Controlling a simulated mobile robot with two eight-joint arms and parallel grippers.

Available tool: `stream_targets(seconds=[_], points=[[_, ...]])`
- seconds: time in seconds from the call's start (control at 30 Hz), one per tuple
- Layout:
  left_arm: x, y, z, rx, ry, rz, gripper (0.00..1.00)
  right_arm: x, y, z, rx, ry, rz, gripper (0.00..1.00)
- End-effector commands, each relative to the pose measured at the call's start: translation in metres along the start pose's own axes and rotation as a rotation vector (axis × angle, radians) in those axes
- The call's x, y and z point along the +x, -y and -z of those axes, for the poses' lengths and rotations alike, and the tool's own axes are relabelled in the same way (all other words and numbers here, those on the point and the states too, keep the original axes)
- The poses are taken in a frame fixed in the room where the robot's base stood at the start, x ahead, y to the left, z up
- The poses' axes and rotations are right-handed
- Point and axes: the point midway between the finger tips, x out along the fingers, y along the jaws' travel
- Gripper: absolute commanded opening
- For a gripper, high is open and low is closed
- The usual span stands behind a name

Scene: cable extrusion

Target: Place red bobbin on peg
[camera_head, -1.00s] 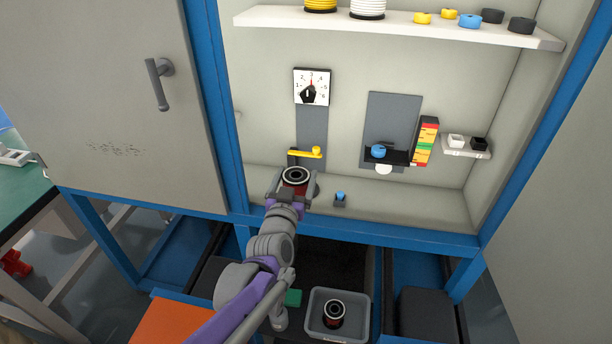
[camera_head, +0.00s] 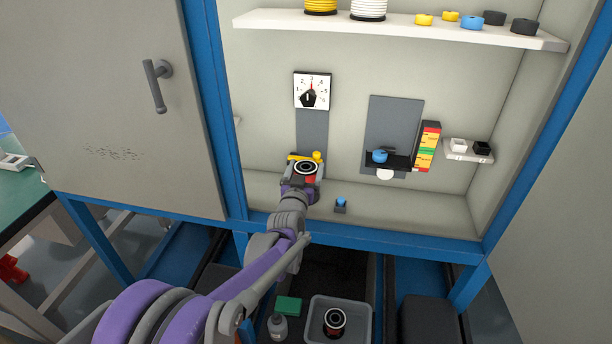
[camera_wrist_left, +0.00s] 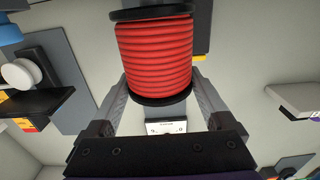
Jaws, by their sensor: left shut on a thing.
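A red bobbin with black end discs (camera_head: 305,167) is held by my left gripper (camera_head: 303,172) inside the cabinet, in front of the grey strip (camera_head: 312,128) below the dial. In the left wrist view the bobbin's red winding (camera_wrist_left: 156,52) sits between the two fingers of the left gripper (camera_wrist_left: 155,85), which are shut on it. A yellow arm with a knob (camera_head: 317,156) shows just behind the bobbin. I cannot make out the peg; the bobbin and gripper cover the area below the yellow arm. My right gripper is not in view.
The dial (camera_head: 312,90) is above. A blue-topped piece (camera_head: 341,203) is on the cabinet floor. A grey bin (camera_head: 367,310) below holds another bobbin (camera_head: 334,320).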

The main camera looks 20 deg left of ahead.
Motion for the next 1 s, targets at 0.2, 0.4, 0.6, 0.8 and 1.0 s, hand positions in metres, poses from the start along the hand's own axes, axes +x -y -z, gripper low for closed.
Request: stream_targets(seconds=[0.2,0.4,0.6,0.8,1.0], points=[[0.0,0.0,-0.02,0.0,0.0,0.0,0.26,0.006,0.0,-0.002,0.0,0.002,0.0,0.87],[0.0,0.0,-0.02,0.0,0.0,0.0,0.26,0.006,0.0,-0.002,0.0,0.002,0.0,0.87],[0.0,0.0,-0.023,0.0,0.0,0.0,1.0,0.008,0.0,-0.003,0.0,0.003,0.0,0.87],[0.0,0.0,-0.023,0.0,0.0,0.0,1.0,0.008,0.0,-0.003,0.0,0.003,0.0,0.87],[-0.013,0.0,-0.018,0.0,0.0,0.0,1.0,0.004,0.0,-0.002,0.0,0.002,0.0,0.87]])
